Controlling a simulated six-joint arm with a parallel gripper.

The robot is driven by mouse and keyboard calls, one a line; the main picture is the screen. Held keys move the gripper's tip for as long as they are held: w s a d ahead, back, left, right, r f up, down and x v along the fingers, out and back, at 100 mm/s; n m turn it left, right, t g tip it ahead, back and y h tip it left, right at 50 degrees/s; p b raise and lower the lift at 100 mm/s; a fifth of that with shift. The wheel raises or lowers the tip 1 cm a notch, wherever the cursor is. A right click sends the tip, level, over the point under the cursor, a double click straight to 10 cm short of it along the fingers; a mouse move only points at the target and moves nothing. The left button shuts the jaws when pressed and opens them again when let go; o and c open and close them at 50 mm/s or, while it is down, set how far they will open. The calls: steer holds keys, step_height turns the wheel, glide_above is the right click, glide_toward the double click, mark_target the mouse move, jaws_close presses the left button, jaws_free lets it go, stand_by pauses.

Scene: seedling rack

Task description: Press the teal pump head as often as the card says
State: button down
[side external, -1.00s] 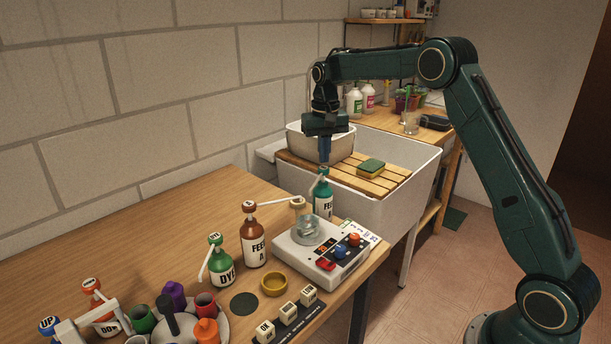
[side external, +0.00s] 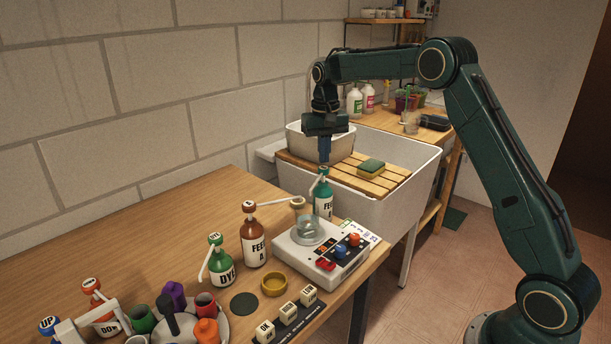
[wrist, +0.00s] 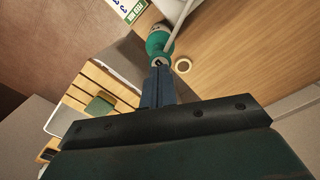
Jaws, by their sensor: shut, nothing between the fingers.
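The teal pump bottle (side external: 323,205), labelled FEED, stands at the right end of the wooden bench. Its teal pump head (side external: 323,171) is directly below my gripper (side external: 324,162). My gripper is shut and empty, pointing straight down with its tips at or just above the head; I cannot tell whether they touch. In the wrist view, the fingers of my gripper (wrist: 158,72) point at the teal bottle (wrist: 158,42), and its head is partly hidden behind the tips.
The white scale (side external: 300,258) with a clear beaker (side external: 309,230) stands in front of the teal bottle. The brown FEED A bottle (side external: 254,245) and green DYE bottle (side external: 222,268) stand to its left. A sink (side external: 425,180) with a slatted board (side external: 345,175) is behind.

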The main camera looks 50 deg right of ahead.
mark_target(324, 167)
steer(key=shift+f, duration=1.55)
stand_by(0.4)
steer(key=shift+r, duration=1.5)
steer(key=shift+f, duration=1.55)
steer(key=shift+r, duration=1.55)
